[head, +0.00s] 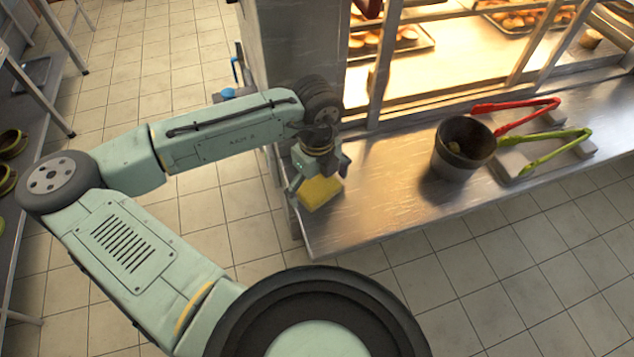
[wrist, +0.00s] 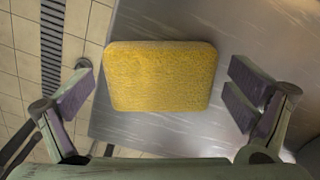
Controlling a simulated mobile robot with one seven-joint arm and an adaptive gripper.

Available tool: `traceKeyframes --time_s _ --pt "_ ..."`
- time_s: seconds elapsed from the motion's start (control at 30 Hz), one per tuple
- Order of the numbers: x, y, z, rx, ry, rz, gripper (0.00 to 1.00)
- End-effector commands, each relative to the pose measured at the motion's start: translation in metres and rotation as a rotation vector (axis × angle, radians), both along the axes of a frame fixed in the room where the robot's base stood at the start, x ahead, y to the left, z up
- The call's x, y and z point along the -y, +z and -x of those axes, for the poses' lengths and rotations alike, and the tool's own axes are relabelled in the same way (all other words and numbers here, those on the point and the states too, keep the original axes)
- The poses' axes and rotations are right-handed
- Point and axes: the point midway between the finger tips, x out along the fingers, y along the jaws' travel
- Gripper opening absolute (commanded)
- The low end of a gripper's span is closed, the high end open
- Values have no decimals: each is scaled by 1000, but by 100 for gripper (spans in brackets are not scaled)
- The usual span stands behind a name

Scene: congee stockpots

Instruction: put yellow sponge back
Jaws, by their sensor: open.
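The yellow sponge (head: 320,192) lies near the left end of the steel counter (head: 395,215), close to its front corner. My gripper (head: 318,180) is above it, pointing down. In the wrist view the sponge (wrist: 160,76) is a rounded yellow block lying flat on the metal. My gripper (wrist: 160,105) is open, with one finger on each side of the sponge and a clear gap to both. Nothing is held. In the head view the gripper hides part of the sponge.
A dark metal pot (head: 462,150) stands on the counter to the right. Red tongs (head: 520,108) and green tongs (head: 555,145) lie beyond it on a rest. A lit display case (head: 440,75) with bread trays stands behind. The counter between sponge and pot is clear.

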Motion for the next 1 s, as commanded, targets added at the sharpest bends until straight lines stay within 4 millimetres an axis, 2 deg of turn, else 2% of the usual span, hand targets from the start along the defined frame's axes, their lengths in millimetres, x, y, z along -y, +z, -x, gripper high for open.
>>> traceKeyframes --time_s 0.13,0.27,0.7,0.83,1.0 --pt "0 2 0 1 0 -1 99" --pt "0 13 -1 3 0 0 99" --pt "0 101 -1 2 0 1 99" --pt "0 116 -1 1 0 0 99" --pt "0 124 0 0 -1 0 99"
